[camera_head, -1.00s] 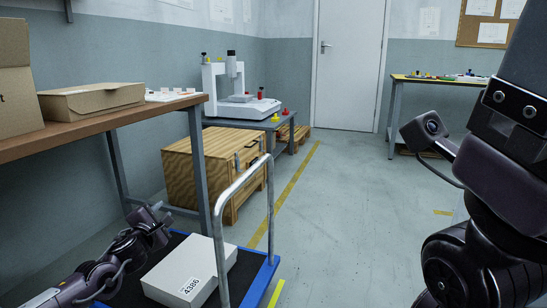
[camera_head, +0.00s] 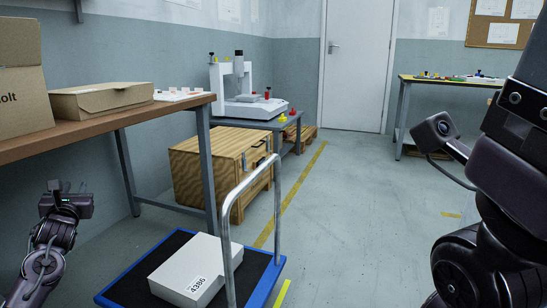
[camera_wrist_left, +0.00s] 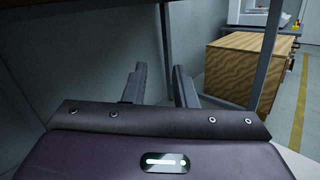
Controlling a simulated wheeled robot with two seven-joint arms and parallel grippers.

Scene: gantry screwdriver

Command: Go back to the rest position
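My left gripper (camera_head: 66,187) is raised at the left of the head view, fingers upward, left of the cart and in front of the workbench legs. In the left wrist view its two fingers (camera_wrist_left: 159,88) stand apart with nothing between them. My right arm fills the right edge of the head view, upright and close to the camera; its fingers are not visible. A white box (camera_head: 188,268) marked 4386 lies on the blue-edged cart (camera_head: 262,285), apart from the left gripper.
A wooden workbench (camera_head: 85,140) with cardboard boxes (camera_head: 100,98) stands at left, above the left gripper. A wooden crate (camera_head: 205,165) and a table with a white gantry machine (camera_head: 245,108) stand behind. The cart's metal handle (camera_head: 279,190) rises at centre. Floor at centre right is clear.

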